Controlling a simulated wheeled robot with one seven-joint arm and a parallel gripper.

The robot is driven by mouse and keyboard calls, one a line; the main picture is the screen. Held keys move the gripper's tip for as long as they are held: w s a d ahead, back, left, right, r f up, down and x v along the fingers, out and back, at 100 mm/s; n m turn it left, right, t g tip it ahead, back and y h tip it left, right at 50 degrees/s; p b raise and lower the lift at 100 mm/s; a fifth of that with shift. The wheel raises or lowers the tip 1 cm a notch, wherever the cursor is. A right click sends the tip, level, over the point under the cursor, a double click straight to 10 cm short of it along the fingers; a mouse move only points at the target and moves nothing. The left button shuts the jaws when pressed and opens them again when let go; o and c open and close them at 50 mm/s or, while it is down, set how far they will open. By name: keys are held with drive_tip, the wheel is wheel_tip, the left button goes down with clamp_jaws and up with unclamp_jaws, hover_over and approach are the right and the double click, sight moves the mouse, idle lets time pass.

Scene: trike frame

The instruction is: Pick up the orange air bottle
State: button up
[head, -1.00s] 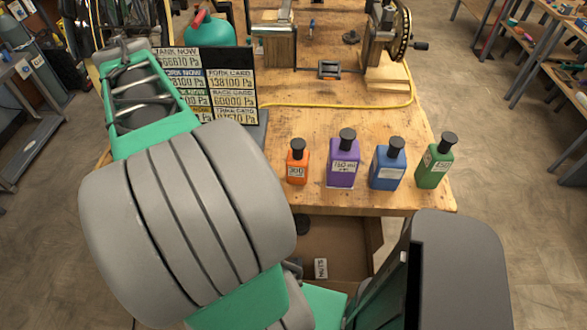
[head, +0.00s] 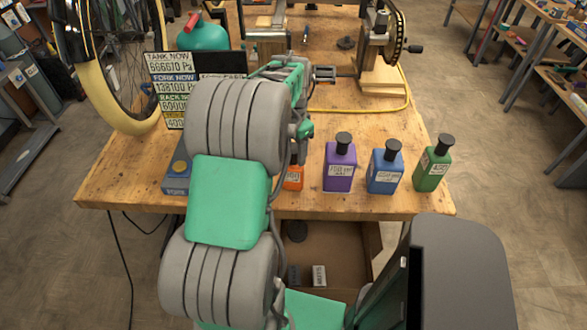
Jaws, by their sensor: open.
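The orange air bottle (head: 293,178) stands near the front edge of the wooden bench. Its top and left side are hidden behind my arm, and only a strip of its orange body and part of its label show. My arm reaches up over the bench just left of the bottle.
Purple (head: 340,172), blue (head: 385,175) and green (head: 433,170) bottles stand in a row to the right. A pressure board (head: 170,85) and a bicycle wheel (head: 132,122) are at the left. An open drawer (head: 340,250) lies below the bench (head: 120,185).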

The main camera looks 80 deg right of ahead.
clamp_jaws()
idle(0.6)
idle(0.3)
